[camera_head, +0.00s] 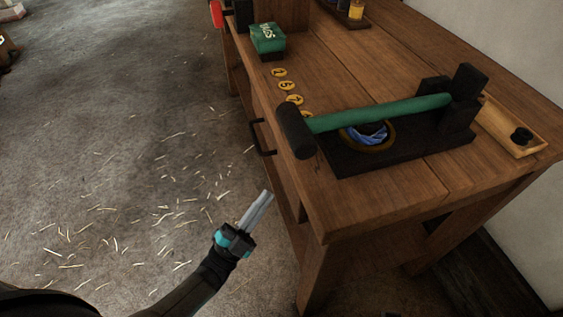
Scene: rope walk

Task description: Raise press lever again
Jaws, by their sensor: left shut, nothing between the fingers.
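The press stands on the near right part of the wooden bench. Its green lever (385,112) lies low and nearly level over the black base (420,152), hinged between dark uprights (462,100) on the right. A black knob (296,131) at the lever's left end overhangs the bench edge. Under the lever, a blue bundle (369,134) sits in a brass-coloured ring (384,147). My left gripper (265,200) is shut and empty, in front of the bench's left edge, below and left of the knob and apart from it. My right gripper is out of view.
The wooden bench (352,205) has a black drawer handle (262,138) on its left side. A green box (267,39) and several yellow numbered discs (286,86) lie along that edge. A wooden tray (508,127) holds a black piece at right. Straw litters the open floor (120,150).

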